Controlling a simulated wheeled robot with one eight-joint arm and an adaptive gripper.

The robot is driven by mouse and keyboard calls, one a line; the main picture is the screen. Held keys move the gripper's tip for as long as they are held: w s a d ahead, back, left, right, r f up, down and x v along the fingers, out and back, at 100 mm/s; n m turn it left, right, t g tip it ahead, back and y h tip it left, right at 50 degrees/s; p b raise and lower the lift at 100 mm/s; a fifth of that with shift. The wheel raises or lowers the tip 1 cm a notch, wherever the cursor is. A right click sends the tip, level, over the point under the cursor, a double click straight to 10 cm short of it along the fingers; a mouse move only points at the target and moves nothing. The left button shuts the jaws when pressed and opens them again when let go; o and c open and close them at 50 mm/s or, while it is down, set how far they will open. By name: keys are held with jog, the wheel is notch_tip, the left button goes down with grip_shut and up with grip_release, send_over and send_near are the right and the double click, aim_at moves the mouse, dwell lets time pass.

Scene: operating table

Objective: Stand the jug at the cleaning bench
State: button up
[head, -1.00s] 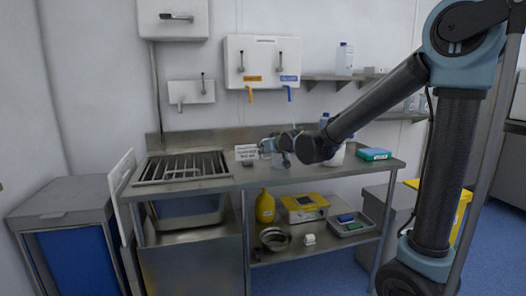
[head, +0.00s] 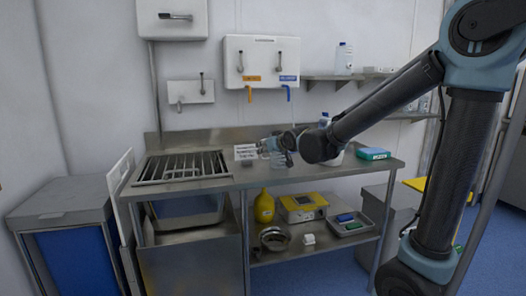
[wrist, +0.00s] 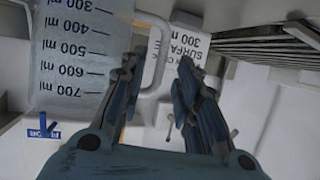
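The clear measuring jug (head: 272,158) appears on the steel bench (head: 222,185), partly hidden by my gripper in the head view. In the wrist view, the jug (wrist: 72,50) fills the upper left, its graduations upside down like the other lettering there. Its handle (wrist: 162,50) reaches in toward the gap between my fingers. My gripper (wrist: 163,62) is open, with its fingers apart on either side of the handle's outer bar. Whether a finger touches the handle cannot be told. In the head view, my gripper (head: 284,148) is small and close to the jug.
A slatted drain grid (head: 182,167) lies on the bench's left part. A white sign (head: 246,152) stands behind the jug. A white bottle (head: 336,152) and a teal box (head: 373,153) are to the right. Taps hang on the wall panel (head: 262,55) above.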

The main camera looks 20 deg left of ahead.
jog(key=v, duration=0.9)
jog(key=shift+d, duration=0.2)
jog(key=shift+s+r, duration=0.1)
jog(key=shift+s, duration=0.05)
jog(key=s+d+f+m+g+h, duration=0.15)
jog(key=d+f, duration=0.25)
jog(key=d, duration=0.5)
jog(key=s+d+f+m+h, duration=0.1)
jog(key=d+f+m+h, duration=0.2)
jog(key=d, duration=0.6)
jog(key=s+d+f+g+h, duration=0.1)
jog(key=s+d+f+h, duration=0.1)
jog(key=d+f, duration=0.5)
jog(key=s+d+f+m+g+h, duration=0.1)
jog(key=s+d+f, duration=0.3)
jog(key=s+d, duration=0.4)
jog(key=s+d+f+m+g+h, duration=0.2)
jog(key=s+d+f+m+g, duration=0.1)
jog(key=s+d, duration=0.5)
jog(key=shift+s+f+g, duration=0.55)
jog(key=shift+s+f, duration=0.1)
jog(key=shift+f, duration=0.25)
